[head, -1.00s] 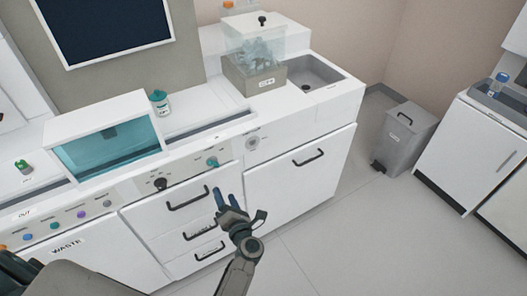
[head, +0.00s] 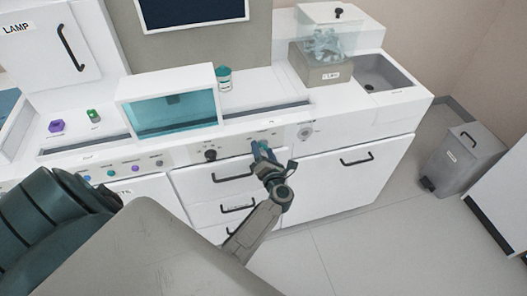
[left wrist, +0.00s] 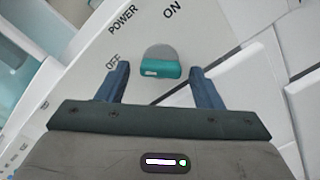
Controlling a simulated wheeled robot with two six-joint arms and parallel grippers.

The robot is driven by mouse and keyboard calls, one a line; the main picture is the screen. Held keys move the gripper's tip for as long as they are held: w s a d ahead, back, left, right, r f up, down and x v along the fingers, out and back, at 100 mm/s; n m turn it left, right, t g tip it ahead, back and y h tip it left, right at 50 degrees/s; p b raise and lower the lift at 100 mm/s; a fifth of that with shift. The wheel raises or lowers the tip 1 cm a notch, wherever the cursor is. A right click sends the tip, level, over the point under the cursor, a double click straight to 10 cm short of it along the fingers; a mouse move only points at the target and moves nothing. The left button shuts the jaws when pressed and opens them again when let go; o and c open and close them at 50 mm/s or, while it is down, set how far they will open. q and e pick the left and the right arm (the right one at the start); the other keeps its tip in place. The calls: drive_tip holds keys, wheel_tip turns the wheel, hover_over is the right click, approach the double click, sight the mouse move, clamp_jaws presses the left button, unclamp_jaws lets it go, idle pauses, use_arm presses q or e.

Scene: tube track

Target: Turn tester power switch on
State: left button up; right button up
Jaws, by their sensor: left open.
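The tester power switch is a teal knob (left wrist: 160,68) on a grey disc in the left wrist view. POWER is printed above it, OFF at its left and ON at its upper right. A white mark sits at the knob's left end, on the OFF side. My left gripper (left wrist: 163,88) is open, with one blue finger on each side of the knob and gaps between. In the head view my left gripper (head: 262,150) is at the front panel and mostly hides the switch. My right gripper is not in view.
A black knob (head: 210,155) is left of the switch, and a round dial (head: 305,132) is to its right. Drawers with black handles (head: 235,177) lie below. A teal-windowed box (head: 172,112) and a small jar (head: 224,78) stand above on the counter.

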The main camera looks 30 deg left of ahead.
use_arm(q)
drive_tip(key=shift+c, duration=0.4)
drive_tip(key=c, duration=0.9)
